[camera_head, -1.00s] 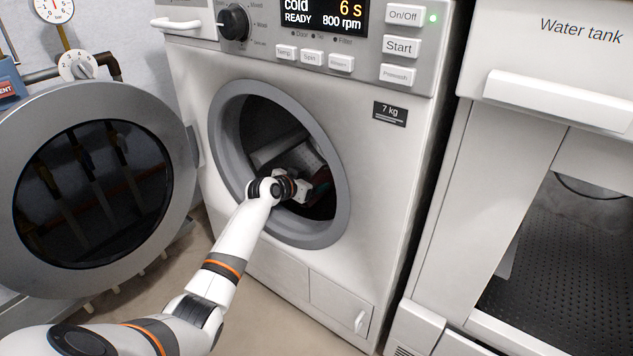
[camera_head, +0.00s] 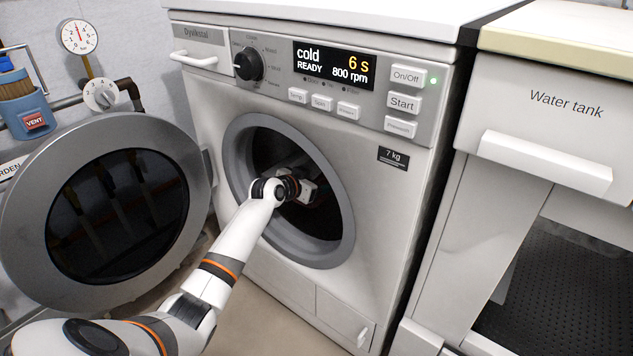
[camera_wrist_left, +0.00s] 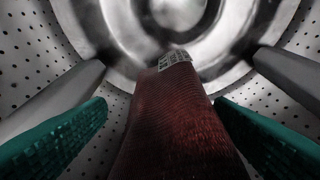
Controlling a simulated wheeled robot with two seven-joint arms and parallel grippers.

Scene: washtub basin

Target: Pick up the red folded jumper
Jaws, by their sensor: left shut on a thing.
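The red folded jumper (camera_wrist_left: 172,125) fills the lower middle of the left wrist view, ribbed and dark red, with a pale label at its far end. It is inside the perforated washing machine drum (camera_wrist_left: 38,45). My left gripper (camera_head: 310,190) reaches through the round door opening into the drum in the head view. Its green-padded fingers stand on either side of the jumper in the left wrist view, and it is shut on the jumper. In the head view the jumper is mostly hidden by the gripper and the dark drum. My right gripper is in neither view.
The machine's round door (camera_head: 200,215) hangs open at left. Gauges and a blue holder are on the back wall.

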